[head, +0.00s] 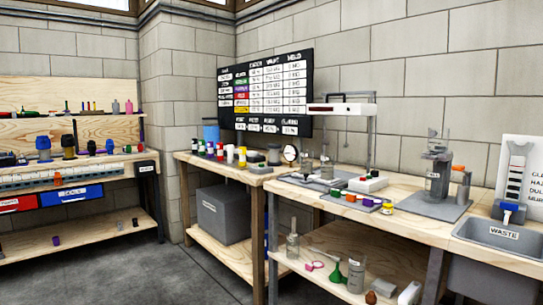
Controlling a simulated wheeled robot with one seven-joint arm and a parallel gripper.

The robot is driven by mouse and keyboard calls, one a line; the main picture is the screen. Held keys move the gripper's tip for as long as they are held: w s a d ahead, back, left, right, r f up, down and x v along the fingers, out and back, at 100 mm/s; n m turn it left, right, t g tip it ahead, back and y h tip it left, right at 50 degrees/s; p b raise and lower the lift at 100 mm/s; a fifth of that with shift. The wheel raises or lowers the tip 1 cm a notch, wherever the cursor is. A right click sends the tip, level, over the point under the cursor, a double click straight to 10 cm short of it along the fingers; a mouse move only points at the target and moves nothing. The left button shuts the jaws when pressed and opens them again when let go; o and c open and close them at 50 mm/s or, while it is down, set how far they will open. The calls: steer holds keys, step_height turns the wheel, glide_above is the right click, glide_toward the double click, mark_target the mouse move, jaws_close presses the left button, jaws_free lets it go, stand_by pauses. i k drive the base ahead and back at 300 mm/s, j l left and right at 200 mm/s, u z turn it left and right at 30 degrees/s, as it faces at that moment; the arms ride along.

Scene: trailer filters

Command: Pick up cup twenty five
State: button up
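No cup with a readable "twenty five" label shows in the head view, so I cannot tell which item it is. A row of small containers with coloured tops (350,199) sits on a grey tray on the right bench. A small dark purple cup-like item (56,240) stands on the lower shelf at the left. Clear glass-like vessels (356,275) stand on the right bench's lower shelf. My gripper is not in view.
The right bench (415,229) holds a grey stand with a vessel (438,180) and a sink marked WASTE (490,233). Several bottles (220,151) stand on the middle bench. A left bench (100,160) carries tools. Grey floor (160,275) is clear between benches.

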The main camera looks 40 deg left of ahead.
mark_target(388, 204)
steer(key=j+u, duration=0.1)
steer(key=j, duration=0.3)
steer(key=i+j+u, duration=0.15)
steer(key=j, duration=0.2)
steer(key=i+j+u, duration=0.1)
steer(key=j, duration=0.3)
steer(key=i+j+u, duration=0.15)
steer(key=j, duration=0.2)
steer(key=i+j+u, duration=0.1)
steer(key=j, duration=0.25)
steer(key=i+j+u, duration=0.15)
steer(key=j, duration=0.2)
